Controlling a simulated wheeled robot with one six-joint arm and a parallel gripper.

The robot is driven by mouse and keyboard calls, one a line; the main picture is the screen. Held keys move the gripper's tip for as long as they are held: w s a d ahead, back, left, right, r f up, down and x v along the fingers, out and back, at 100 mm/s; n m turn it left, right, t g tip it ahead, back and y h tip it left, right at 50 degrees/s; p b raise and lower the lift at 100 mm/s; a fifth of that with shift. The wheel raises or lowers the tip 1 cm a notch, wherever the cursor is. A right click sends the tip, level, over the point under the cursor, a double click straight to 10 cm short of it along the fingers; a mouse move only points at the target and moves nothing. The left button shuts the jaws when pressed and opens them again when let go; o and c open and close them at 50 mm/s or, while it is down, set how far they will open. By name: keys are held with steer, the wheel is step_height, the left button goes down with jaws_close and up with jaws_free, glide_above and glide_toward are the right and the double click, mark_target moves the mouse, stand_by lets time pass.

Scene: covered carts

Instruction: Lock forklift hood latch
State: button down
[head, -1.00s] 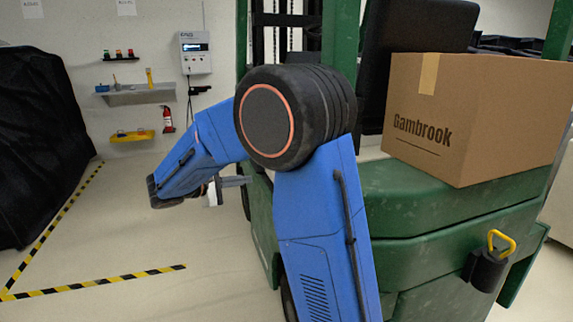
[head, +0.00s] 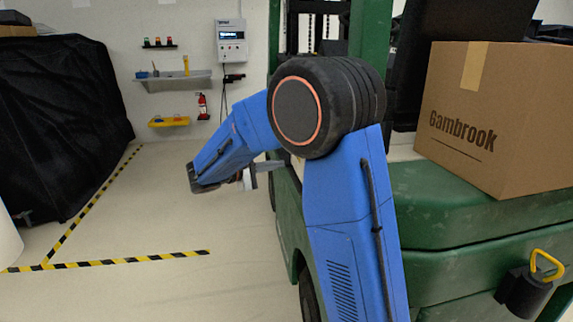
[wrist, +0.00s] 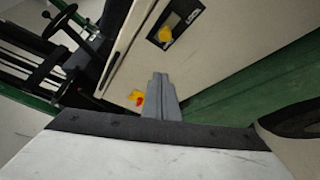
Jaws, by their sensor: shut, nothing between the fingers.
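The green forklift (head: 440,200) stands at the right in the head view. A black latch-like fitting with a yellow handle (head: 546,265) sits on its green side at the lower right. In the wrist view, a yellow knob (wrist: 165,34) sits on a dark plate with small lettering, on a pale panel (wrist: 200,60). I cannot tell which of these is the hood latch. My gripper (head: 268,166) is shut and empty, left of the forklift in the head view. In the wrist view its grey fingers (wrist: 161,88) point toward the panel, below the knob; contact is unclear.
A red and yellow control (wrist: 137,97) is just left of the fingers. A steering wheel (wrist: 60,20) is at upper left. The Gambrook box (head: 490,120) sits on the forklift. A black-covered cart (head: 60,130) stands at left. Striped-tape floor between is clear.

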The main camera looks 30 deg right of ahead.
steer(key=s+d, duration=0.1)
steer(key=d, duration=0.7)
steer(key=shift+s+d+r, duration=0.15)
steer(key=shift+s+r, duration=0.05)
steer(key=shift+s, duration=0.2)
steer(key=shift+s+a, duration=0.3)
steer(key=shift+s, duration=0.7)
steer(key=shift+s+a, duration=0.25)
steer(key=shift+s, duration=0.75)
steer(key=shift+a, duration=0.15)
steer(key=v, duration=1.7)
steer(key=shift+s+a, duration=0.1)
steer(key=shift+a, duration=0.1)
